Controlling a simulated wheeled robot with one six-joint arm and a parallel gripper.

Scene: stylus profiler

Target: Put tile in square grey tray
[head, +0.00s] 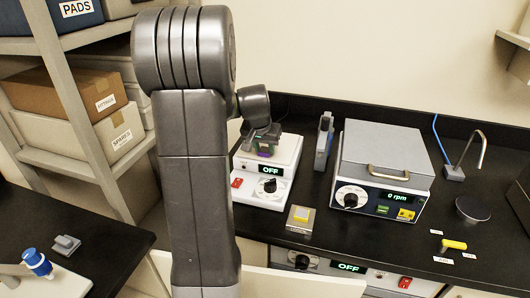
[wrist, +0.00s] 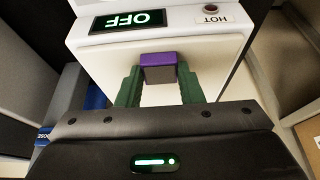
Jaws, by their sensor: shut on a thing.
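My gripper (wrist: 159,82) is shut on a small block with a purple top and a grey face, which I take as the tile (wrist: 159,60). The green fingers press its two sides. In the wrist view it is over the pale top of the white hotplate. Whether the tile touches the plate is unclear. A small square grey piece with a yellow centre (head: 301,218), possibly the tray, lies on the black bench right of the hotplate.
Right of the hotplate stand a grey upright device (head: 324,140) and a large grey box with a handle and "0 rpm" display (head: 383,170). A yellow-handled item (head: 453,246) lies at right among small labels. Shelves with boxes (head: 65,90) stand at left. The bench front is mostly clear.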

